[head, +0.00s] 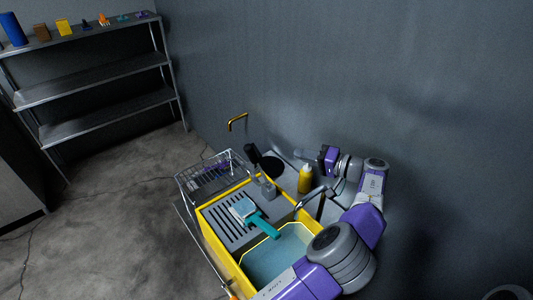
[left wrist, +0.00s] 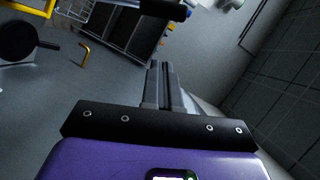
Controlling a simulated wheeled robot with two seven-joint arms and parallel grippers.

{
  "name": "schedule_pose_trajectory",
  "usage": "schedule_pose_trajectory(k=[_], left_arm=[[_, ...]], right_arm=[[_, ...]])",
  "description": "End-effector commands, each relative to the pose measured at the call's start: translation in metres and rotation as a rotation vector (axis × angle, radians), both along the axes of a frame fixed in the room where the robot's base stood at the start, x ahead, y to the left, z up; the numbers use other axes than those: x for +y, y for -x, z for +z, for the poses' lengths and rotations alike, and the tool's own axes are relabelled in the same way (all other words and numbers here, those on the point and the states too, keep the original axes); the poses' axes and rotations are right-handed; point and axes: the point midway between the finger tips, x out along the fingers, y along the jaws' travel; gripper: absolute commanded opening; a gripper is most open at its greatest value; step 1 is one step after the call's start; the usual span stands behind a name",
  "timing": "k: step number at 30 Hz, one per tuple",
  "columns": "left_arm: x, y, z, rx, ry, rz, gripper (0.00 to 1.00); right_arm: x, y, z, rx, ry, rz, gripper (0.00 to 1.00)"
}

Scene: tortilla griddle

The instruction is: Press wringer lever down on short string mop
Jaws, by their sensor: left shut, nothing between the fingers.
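The yellow bucket (head: 216,249) holds bluish water and has a grey slotted wringer (head: 221,222) on top. The short mop, with a pale head (head: 243,208) and a teal handle (head: 263,226), lies tilted over the wringer's edge. A black-gripped lever (head: 251,154) appears to rise from a grey block at the wringer's back; a black grip, likely the same lever, shows at the top of the left wrist view (left wrist: 164,9). My left gripper (head: 303,154) is shut and empty, to the right of the lever and apart from it. Its closed fingers show in the left wrist view (left wrist: 164,83). My right gripper is not seen.
A yellow bottle (head: 305,180) stands below my left gripper in the picture. A round black object (head: 271,167) and a yellow hook (head: 237,121) are near the wall. A wire basket (head: 205,176) adjoins the bucket. Metal shelves (head: 98,92) stand far left; floor between is clear.

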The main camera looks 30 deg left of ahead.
Motion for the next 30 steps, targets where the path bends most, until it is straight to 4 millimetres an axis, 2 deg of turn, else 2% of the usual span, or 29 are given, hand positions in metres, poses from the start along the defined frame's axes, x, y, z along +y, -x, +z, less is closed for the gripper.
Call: schedule_pose_trajectory(k=[13, 21, 30], left_arm=[[0.092, 0.0, -0.014, 0.001, 0.001, 0.003, 0.0], [0.109, 0.02, -0.022, 0.001, 0.0, 0.001, 0.0], [0.114, 0.025, -0.024, 0.0, 0.001, 0.0, 0.0]], right_arm=[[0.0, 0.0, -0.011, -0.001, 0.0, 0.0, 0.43], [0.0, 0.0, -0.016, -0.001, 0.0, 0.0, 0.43], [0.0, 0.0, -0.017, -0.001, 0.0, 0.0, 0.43]])
